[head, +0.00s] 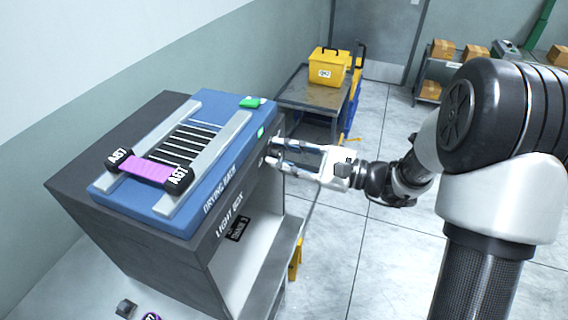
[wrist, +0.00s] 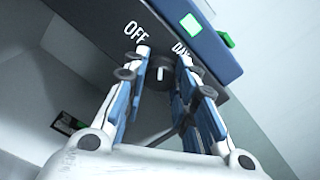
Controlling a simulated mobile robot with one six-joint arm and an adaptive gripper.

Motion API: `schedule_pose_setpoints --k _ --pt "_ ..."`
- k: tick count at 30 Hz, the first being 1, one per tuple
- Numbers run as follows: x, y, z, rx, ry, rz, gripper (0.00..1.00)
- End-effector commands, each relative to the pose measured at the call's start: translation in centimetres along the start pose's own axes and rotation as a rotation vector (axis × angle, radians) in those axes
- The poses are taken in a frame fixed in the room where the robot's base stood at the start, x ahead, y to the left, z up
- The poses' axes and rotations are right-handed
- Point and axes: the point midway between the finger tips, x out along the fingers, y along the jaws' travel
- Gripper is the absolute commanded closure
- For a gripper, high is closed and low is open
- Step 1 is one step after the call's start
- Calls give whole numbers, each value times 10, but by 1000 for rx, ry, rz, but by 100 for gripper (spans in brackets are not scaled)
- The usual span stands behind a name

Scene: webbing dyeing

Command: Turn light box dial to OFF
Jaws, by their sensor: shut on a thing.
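The light box (head: 235,235) is a dark box with a pale open front, standing under the blue drying rack. Its dial (wrist: 160,74) is a dark round knob with a white mark, seen in the wrist view on the dark front strip. The label OFF (wrist: 135,32) is to the upper left of the dial and a partly covered label starting DA (wrist: 181,48) is to its upper right. In the head view my gripper (head: 272,152) reaches the box's right front edge, hiding the dial.
A dark cart (head: 312,95) with a yellow case (head: 328,67) stands behind. The floor to the right is clear around my arm.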

Motion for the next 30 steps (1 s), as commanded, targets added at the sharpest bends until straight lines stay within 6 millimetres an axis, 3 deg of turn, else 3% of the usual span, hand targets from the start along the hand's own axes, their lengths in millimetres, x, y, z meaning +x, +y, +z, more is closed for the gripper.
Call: schedule_pose_setpoints --k 10,26,27,30 --pt "0 1 -1 -145 0 0 98" --pt "0 0 0 -171 0 0 98" --pt "0 0 0 -170 0 0 74" --pt "0 0 0 -170 0 0 67"
